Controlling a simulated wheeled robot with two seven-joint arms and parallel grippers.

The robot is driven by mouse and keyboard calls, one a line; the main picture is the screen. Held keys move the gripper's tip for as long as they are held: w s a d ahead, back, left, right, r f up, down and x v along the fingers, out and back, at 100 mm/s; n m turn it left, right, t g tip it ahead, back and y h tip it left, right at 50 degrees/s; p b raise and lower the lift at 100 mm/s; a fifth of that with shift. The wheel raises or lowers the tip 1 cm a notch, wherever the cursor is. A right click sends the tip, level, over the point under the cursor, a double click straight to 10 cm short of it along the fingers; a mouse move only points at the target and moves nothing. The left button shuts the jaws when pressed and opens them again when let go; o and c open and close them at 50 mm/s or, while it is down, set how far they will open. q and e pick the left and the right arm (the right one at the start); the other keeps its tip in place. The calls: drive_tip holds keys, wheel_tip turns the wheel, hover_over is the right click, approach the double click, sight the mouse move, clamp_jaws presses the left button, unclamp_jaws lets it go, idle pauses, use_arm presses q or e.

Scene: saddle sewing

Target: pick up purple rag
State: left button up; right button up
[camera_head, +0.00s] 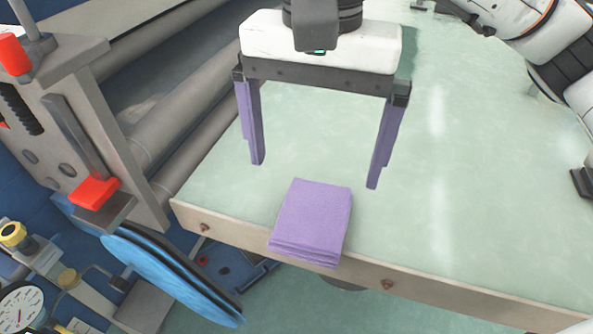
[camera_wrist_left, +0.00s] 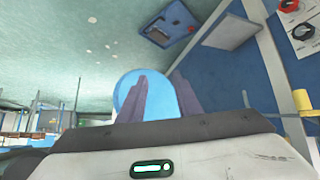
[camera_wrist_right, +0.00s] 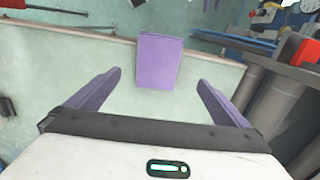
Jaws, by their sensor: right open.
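The purple rag (camera_head: 313,215) is a folded, layered rectangle lying flat on the pale green tabletop at its front edge. It also shows in the right wrist view (camera_wrist_right: 158,62), beyond the fingertips and centred between them. My right gripper (camera_head: 315,175) is open and empty, its two purple fingers spread wider than the rag. In the head view its fingertips appear just behind the rag; nothing shows them touching it. The rag is not in that view.
The pale green table (camera_head: 470,240) has free room to the right of the rag. A grey machine with red knobs (camera_head: 95,190) and thick rollers stands at the left. A blue padded disc (camera_head: 165,275) is below left. A gauge (camera_head: 20,308) is at the bottom left corner.

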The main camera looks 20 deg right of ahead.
sight(313, 215)
drive_tip(key=f, duration=0.3)
drive_tip(key=shift+s+f, duration=0.3)
drive_tip(key=shift+s, duration=0.05)
wheel_tip(313, 215, down, 5)
drive_tip(key=shift+d+f+p, duration=0.1)
drive_tip(key=shift+f+p, duration=0.1)
drive_tip(key=shift+p, duration=0.5)
drive_tip(key=shift+f, duration=0.5)
drive_tip(key=c, duration=1)
use_arm(q)
drive_tip(key=shift+s+r, duration=0.5)
drive_tip(key=shift+r, duration=0.05)
use_arm(e)
drive_tip(key=shift+c, duration=0.6)
